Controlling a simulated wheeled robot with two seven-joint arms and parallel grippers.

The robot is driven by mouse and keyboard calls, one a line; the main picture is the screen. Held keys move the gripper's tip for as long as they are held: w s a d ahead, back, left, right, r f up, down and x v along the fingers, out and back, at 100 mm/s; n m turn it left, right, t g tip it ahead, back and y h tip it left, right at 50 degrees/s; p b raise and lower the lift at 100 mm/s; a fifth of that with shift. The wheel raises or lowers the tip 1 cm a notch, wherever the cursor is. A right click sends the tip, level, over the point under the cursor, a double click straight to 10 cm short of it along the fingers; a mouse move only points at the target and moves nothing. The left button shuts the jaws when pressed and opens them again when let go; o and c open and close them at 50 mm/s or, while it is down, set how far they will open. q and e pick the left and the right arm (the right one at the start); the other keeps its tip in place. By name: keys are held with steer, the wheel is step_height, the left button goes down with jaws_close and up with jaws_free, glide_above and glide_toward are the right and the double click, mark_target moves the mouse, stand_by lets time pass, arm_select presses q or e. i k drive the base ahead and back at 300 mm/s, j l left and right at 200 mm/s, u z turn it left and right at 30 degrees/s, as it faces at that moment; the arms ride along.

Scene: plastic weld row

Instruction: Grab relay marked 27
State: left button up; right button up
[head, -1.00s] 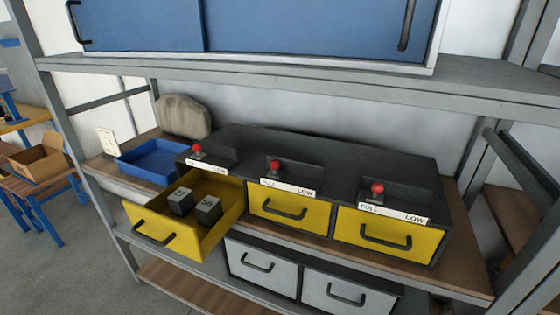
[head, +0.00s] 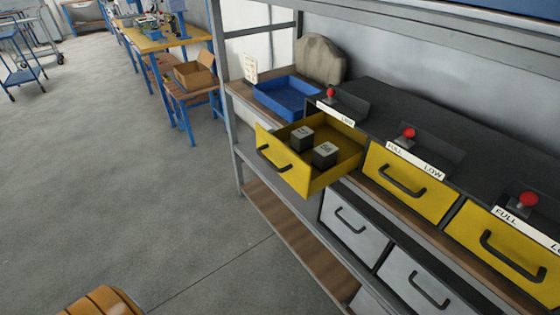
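Two dark grey relay blocks with lighter, marked tops lie in the open yellow drawer. The left relay (head: 301,140) is farther from the drawer front's right end, and its mark is too small to read surely. The right relay (head: 325,155) has a two-digit mark that is also not clear. The open drawer (head: 284,163) is pulled out at the left end of the dark cabinet. Neither of my grippers is in view.
A blue tray (head: 286,97) stands on the shelf behind the drawer. Two shut yellow drawers (head: 408,184) (head: 503,250) sit to its right, with red-knobbed levers above. Grey drawers (head: 350,222) are below. A shelf post (head: 226,110) stands at the left. The floor (head: 130,190) there is clear.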

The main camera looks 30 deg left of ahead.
mark_target(302, 138)
steer(key=j+u, duration=0.2)
steer(key=j, duration=0.15)
steer(key=i+j+u, duration=0.15)
steer(key=j, duration=0.25)
steer(key=j+u, duration=0.2)
steer(key=j, duration=0.15)
steer(key=i+j+u, duration=0.2)
steer(key=j, duration=0.15)
